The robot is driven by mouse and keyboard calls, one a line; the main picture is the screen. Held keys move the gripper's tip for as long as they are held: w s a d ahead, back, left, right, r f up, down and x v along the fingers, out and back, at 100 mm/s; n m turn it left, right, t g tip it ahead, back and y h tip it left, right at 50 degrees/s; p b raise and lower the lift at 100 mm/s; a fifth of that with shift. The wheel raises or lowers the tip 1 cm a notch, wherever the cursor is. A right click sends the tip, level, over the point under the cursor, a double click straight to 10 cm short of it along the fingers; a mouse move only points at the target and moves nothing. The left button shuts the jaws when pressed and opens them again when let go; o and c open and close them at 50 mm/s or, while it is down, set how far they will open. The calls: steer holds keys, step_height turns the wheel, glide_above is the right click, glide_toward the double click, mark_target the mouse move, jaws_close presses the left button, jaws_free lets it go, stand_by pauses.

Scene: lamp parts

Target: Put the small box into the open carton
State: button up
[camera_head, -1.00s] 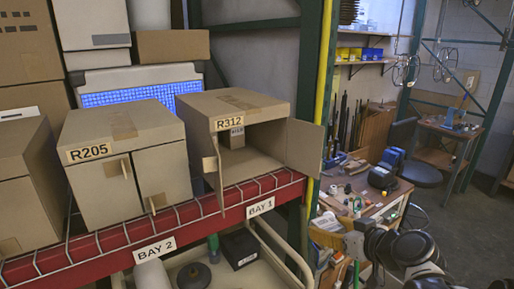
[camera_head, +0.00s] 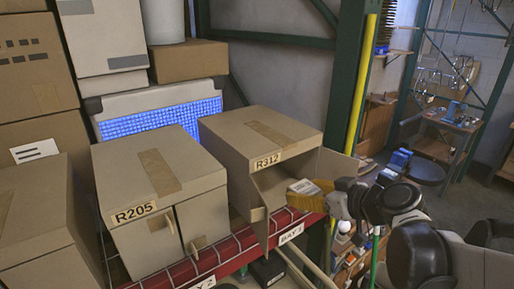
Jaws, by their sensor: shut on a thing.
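The open carton (camera_head: 232,160), marked R312, stands on the red-edged shelf with its front doors swung open. The small box (camera_head: 309,199) is yellow-brown with a pale label on top. It is at the right part of the carton's open front, slightly tilted. My gripper (camera_head: 328,202) comes in from the right and is shut on the small box. Its fingertips are partly hidden, and I cannot tell how far the box reaches inside. The carton's interior is mostly hidden by its roof.
A closed carton (camera_head: 153,178) marked R205 stands close on the left, with another carton (camera_head: 40,215) beyond it. The carton's left door (camera_head: 258,222) and right door (camera_head: 337,166) flank the opening. A green post (camera_head: 349,75) and yellow pole (camera_head: 362,85) stand behind on the right.

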glide_above(270, 196)
step_height(270, 196, down, 2)
steer(key=shift+s+d+f, duration=0.1)
steer(key=shift+s+f, duration=0.05)
steer(key=shift+f, duration=0.05)
step_height(270, 196, down, 4)
steer(key=shift+s+f+b, duration=0.1)
steer(key=shift+b, duration=0.2)
steer(key=shift+w+f, duration=0.25)
steer(key=shift+f, duration=0.05)
steer(key=shift+s, duration=0.1)
steer(key=o, duration=1.2)
steer(key=shift+f, duration=0.1)
